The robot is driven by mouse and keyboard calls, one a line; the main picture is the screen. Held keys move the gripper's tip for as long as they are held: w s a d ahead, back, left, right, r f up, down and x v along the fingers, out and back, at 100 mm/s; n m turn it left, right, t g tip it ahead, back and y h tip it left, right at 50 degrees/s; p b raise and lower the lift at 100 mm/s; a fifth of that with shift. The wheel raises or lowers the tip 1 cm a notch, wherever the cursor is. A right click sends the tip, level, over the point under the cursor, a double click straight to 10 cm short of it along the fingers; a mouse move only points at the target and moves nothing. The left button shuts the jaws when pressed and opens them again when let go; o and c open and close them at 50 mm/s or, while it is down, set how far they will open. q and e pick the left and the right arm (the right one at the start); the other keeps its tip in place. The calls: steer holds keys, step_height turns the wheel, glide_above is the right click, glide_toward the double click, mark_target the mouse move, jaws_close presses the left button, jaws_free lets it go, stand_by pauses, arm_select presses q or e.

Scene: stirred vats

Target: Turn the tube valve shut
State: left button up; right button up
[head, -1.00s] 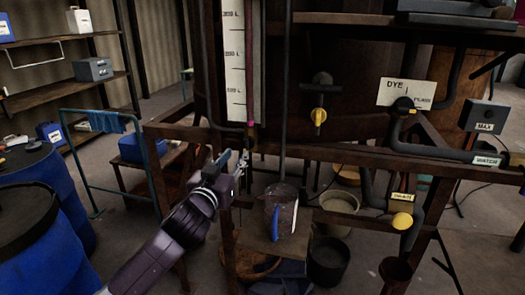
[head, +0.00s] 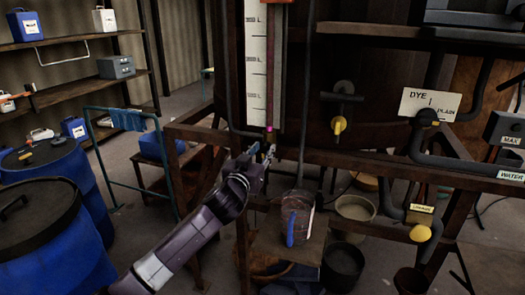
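The sight tube (head: 272,75) runs down beside the white level scale (head: 257,65), with pink at its lower end. The tube valve (head: 269,137) is at the foot of the tube. It is very small here and partly hidden by my gripper, so I cannot tell how its handle is turned. My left gripper (head: 262,151) is just below the tube's foot, its two fingertips apart with nothing visible between them. I cannot tell whether it touches the valve. My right gripper is out of view.
A jug with a blue handle (head: 297,218) stands on a small wooden stand below. Yellow-handled valves are on the right, one on the vat front (head: 339,125) and one lower down (head: 420,233). A wooden beam (head: 200,134) runs behind my gripper. Blue drums (head: 45,235) stand left.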

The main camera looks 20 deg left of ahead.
arm_select(q)
steer(key=shift+c, duration=0.2)
jaws_close()
steer(key=shift+m, duration=0.4)
steer(key=m, duration=0.1)
steer(key=m+p, duration=0.1)
steer(key=m, duration=0.1)
steer(key=shift+d+r+p, duration=0.1)
steer(key=shift+d+p, duration=0.1)
steer(key=shift+p, duration=0.1)
steer(key=m+p, duration=0.1)
steer(key=m, duration=0.3)
steer(key=shift+d+m+p, duration=0.2)
steer(key=shift+m+p, duration=0.1)
steer(key=shift+p, duration=0.05)
steer(key=shift+d+f+m+p, duration=0.15)
steer(key=shift+m+p, duration=0.35)
steer(key=shift+m, duration=1.05)
steer(key=shift+f+m+p, duration=0.25)
steer(key=shift+m+p, duration=0.3)
steer(key=shift+m, duration=1.05)
steer(key=shift+d+f+m+p, duration=0.15)
steer(key=shift+m+p, duration=0.35)
steer(key=shift+m, duration=1.05)
steer(key=shift+a+f, duration=0.1)
steer(key=shift+a, duration=0.05)
